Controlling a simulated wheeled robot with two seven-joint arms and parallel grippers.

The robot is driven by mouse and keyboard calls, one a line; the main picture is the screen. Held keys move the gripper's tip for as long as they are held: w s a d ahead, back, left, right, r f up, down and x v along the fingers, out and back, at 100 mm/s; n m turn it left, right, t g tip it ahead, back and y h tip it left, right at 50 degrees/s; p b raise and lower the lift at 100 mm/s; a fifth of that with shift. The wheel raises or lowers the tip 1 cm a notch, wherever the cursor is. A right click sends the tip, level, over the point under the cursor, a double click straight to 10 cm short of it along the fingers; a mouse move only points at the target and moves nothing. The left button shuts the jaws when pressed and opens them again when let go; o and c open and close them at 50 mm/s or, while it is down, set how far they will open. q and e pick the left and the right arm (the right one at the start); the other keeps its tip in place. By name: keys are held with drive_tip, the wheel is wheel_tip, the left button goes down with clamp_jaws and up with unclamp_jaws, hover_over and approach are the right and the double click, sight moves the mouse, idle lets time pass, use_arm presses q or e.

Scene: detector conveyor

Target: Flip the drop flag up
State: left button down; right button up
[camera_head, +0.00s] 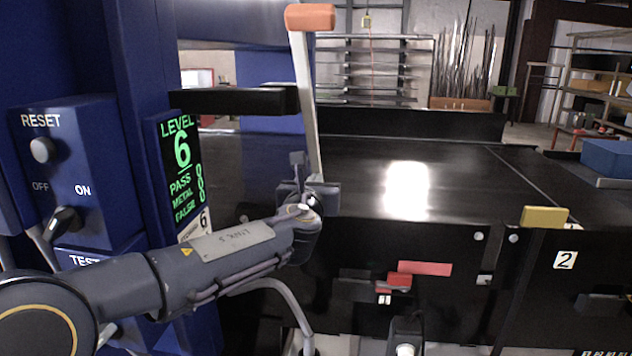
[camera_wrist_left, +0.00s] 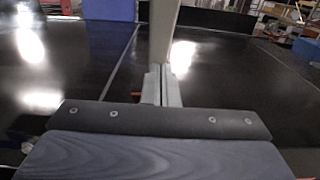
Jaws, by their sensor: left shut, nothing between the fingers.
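A pale flag arm with an orange tip (camera_head: 310,17) stands nearly upright in the head view, leaning slightly left at the top. Its lower end is behind my left gripper (camera_head: 299,162). In the left wrist view the pale post (camera_wrist_left: 163,28) rises straight beyond the fingertips (camera_wrist_left: 162,78). My left gripper is shut with nothing in it, close to the foot of the post. I cannot tell whether it touches the post. My right gripper does not show.
A black conveyor bed (camera_head: 340,170) stretches behind the post. A red tab (camera_head: 425,268) and a yellow tab (camera_head: 544,217) are on its front side. A blue control box (camera_head: 75,150) and a green LEVEL display (camera_head: 180,170) stand close on the left.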

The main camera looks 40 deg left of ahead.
use_arm(q)
drive_tip(key=shift+s+d, duration=0.35)
drive_tip(key=shift+s, duration=0.05)
drive_tip(key=shift+s+a+f+b, duration=0.1)
drive_tip(key=shift+s+a+b, duration=0.15)
drive_tip(key=shift+s+b, duration=0.35)
drive_tip(key=s+d+g+h+b, duration=0.1)
drive_tip(key=s+d+g+b, duration=0.15)
drive_tip(key=s+b, duration=0.35)
drive_tip(key=d+p+x, duration=0.1)
drive_tip(key=x, duration=0.8)
drive_tip(key=shift+w+p, duration=0.35)
drive_tip(key=shift+w, duration=0.2)
drive_tip(key=shift+a+t, duration=0.1)
drive_tip(key=shift+t, duration=0.15)
